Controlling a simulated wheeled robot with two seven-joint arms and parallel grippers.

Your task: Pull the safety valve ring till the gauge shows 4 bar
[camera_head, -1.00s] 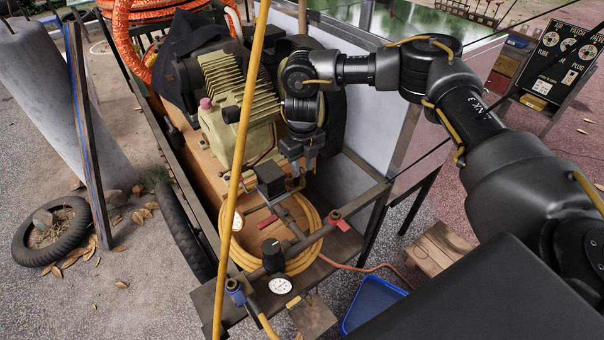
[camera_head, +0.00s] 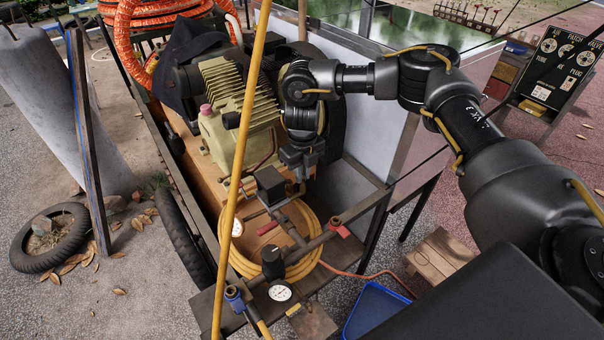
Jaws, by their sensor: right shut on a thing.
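My right gripper (camera_head: 299,178) points down beside the black box (camera_head: 269,185) at the near end of the compressor (camera_head: 240,105). It is shut on the small safety valve ring, which the fingers mostly hide. A white-faced gauge (camera_head: 280,291) sits at the front of the pipework. A second white gauge (camera_head: 237,227) lies further back, partly behind the yellow pole. Both dials are too small to read. My left gripper is not in view.
A yellow pole (camera_head: 239,150) stands in front of the cart. A coiled yellow hose (camera_head: 312,238) lies around the pipes, with a red-handled valve (camera_head: 339,228) at the right. A blue crate (camera_head: 375,309) and a wooden crate (camera_head: 440,255) stand on the ground at right.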

